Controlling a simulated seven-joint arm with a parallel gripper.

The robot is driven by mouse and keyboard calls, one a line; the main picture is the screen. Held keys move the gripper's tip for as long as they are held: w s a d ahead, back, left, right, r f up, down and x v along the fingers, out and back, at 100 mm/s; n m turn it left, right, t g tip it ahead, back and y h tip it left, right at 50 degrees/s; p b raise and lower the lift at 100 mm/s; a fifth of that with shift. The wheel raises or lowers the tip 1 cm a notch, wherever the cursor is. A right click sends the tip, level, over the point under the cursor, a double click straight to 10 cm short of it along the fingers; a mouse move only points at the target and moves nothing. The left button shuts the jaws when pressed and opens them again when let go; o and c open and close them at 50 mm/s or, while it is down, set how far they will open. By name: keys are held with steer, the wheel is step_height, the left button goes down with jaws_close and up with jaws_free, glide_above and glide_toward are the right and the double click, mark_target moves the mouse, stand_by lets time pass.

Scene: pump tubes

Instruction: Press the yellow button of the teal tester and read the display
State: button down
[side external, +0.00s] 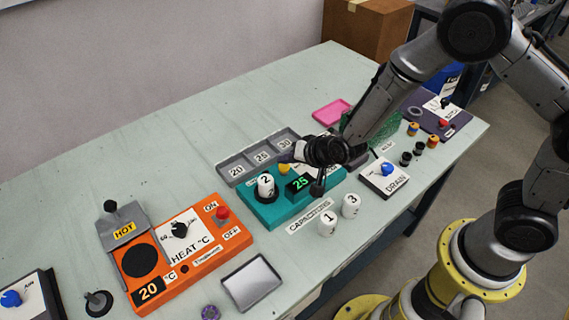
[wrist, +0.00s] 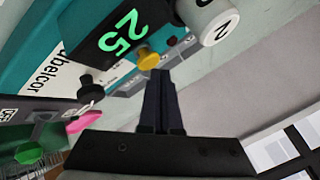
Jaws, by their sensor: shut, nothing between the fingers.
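The teal tester (side external: 267,212) stands mid-table; it also shows in the wrist view (wrist: 85,22). Its black display (side external: 300,184) reads 25 in green, and the same digits show in the wrist view (wrist: 120,32). A white capacitor marked 2 (side external: 266,186) stands upright on the tester's left part.
A grey tray (side external: 232,171) with compartments 20, 25 and 30 lies behind the tester. Capacitors 1 (side external: 327,222) and 3 (side external: 351,205) stand in front. An orange heater (side external: 215,238) is left, a DRAIN box (side external: 385,180) right. The back left table is clear.

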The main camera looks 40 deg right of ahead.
steer(key=shift+r, duration=2.8)
step_height(320, 180, up, 7)
steer(key=m+t, duration=0.1)
steer(key=t, duration=0.1)
glide_above(287, 169)
steer(key=w+d, duration=0.2)
steer(key=d, duration=0.1)
steer(key=s+d+r+n+t, duration=0.1)
steer(key=s+d+r, duration=0.15)
steer(key=r, duration=0.45)
steer(key=s+d+r, duration=0.2)
steer(key=s+r, duration=0.1)
steer(key=r, duration=0.5)
steer(key=s+d+r+n, duration=0.2)
steer(key=s+r+n, duration=0.1)
steer(key=s, duration=0.6)
steer(key=s+d+f+n+g, duration=0.1)
steer(key=s+f+n+g, duration=0.1)
steer(key=s, duration=0.6)
steer(key=s+d+f+n+g+h, duration=0.1)
steer(key=s+f+g, duration=0.3)
steer(key=s, duration=0.4)
steer(key=shift+s+d+f+n+g, duration=0.35)
steer(key=shift+f+n, duration=0.3)
steer(key=shift+n, duration=0.25)
